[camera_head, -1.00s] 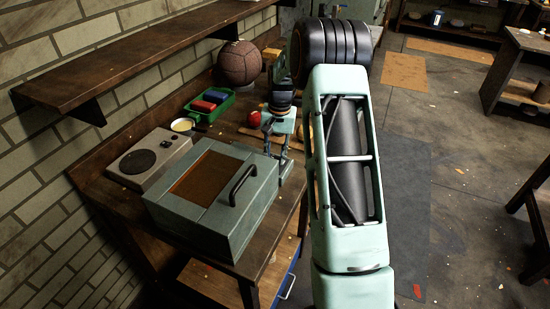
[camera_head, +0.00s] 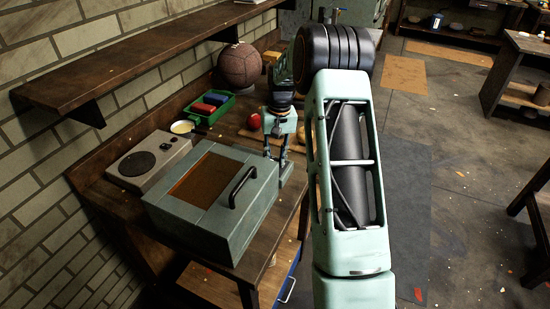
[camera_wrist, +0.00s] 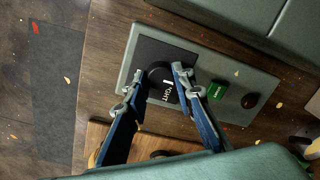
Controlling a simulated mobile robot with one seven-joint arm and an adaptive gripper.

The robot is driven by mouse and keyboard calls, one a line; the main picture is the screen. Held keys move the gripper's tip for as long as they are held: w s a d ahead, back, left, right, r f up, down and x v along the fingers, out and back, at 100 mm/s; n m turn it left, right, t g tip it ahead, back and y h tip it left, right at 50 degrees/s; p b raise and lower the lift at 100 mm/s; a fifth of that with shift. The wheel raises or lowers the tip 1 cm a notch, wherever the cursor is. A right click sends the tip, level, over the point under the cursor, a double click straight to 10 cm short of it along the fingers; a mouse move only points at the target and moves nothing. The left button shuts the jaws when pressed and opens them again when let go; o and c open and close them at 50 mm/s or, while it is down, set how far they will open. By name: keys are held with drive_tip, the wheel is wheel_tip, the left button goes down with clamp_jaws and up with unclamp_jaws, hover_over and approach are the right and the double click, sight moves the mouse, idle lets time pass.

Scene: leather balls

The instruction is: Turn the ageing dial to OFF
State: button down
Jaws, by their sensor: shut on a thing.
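The dial (camera_wrist: 156,74) is a black knob on a dark square plate at the left end of a grey panel (camera_wrist: 232,112) in the wrist view. White lettering ending in "IGHT" and a white mark show beside the knob; the rest is hidden, so I cannot read the dial's setting. My gripper (camera_wrist: 158,80) is shut on the dial, one finger on each side of it. In the head view my gripper (camera_head: 276,156) points down at the right side of the grey-green box, and the dial is hidden there.
The grey-green box (camera_head: 225,222) with a black handle stands close beside my gripper. A green button (camera_wrist: 217,90) and a dark round knob (camera_wrist: 250,100) share the panel. A red ball (camera_head: 254,121), a green tray (camera_head: 229,102) and a brown ball (camera_head: 240,64) lie farther back on the bench.

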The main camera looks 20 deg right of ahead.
sight(277, 160)
drive_tip(key=c, duration=1.6)
unclamp_jaws()
drive_tip(key=r, duration=1.2)
drive_tip(key=shift+d, duration=0.4)
